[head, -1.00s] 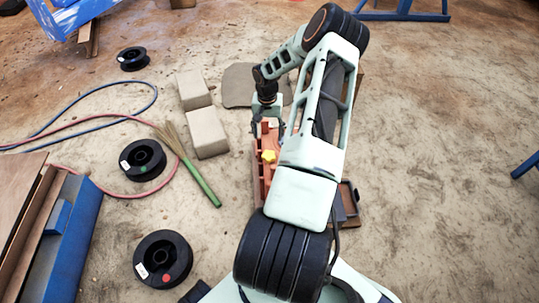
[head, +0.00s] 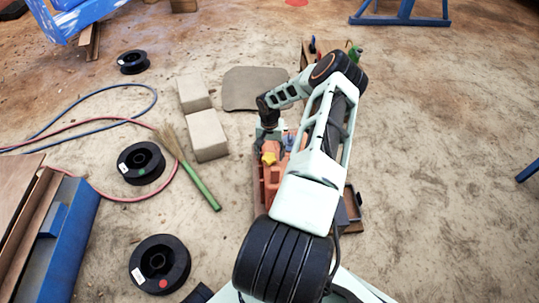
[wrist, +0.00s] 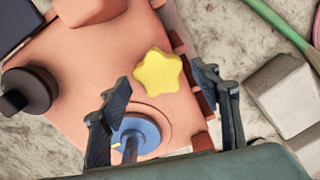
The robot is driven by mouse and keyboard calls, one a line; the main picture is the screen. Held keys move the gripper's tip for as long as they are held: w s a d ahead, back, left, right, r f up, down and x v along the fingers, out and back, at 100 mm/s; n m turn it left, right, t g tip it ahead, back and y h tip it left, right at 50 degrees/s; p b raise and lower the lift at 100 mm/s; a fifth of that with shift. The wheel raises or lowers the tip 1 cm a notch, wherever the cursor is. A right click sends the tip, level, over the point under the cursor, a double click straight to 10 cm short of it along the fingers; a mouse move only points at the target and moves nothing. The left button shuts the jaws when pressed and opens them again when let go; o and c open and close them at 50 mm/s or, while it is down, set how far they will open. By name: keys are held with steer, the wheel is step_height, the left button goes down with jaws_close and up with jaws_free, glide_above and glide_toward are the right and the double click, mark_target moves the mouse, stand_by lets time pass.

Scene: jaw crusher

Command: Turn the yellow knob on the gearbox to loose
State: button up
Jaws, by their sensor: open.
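The yellow star-shaped knob (wrist: 159,73) sits on the orange gearbox (wrist: 85,65) in the wrist view. In the head view the knob (head: 269,158) shows just below my gripper, on the orange gearbox (head: 262,190). My gripper (wrist: 160,90) is open and empty, with one finger to the left of the knob and the other to its right. I cannot tell how far above the knob the fingertips are. A blue round part with a shaft (wrist: 135,132) lies below the knob in the picture, between the fingers. My arm hides much of the gearbox in the head view.
A dark cylindrical part (wrist: 28,92) stands on the gearbox at the left of the wrist view. Two pale blocks (head: 207,135), a green-handled broom (head: 200,180) and black spools (head: 141,163) lie to the left. The floor at the right is mostly clear.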

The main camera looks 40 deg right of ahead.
steer(key=shift+c, duration=0.4)
steer(key=c, duration=1.1)
steer(key=n+b, duration=0.1)
steer(key=n, duration=0.3)
steer(key=shift+w, duration=0.15)
steer(key=n, duration=0.5)
steer(key=shift+a+b, duration=0.15)
steer(key=shift+b, duration=0.25)
steer(key=n, duration=0.5)
steer(key=shift+a+n, duration=0.15)
steer(key=shift+n, duration=0.25)
steer(key=shift+a+n, duration=0.1)
steer(key=shift+n, duration=2)
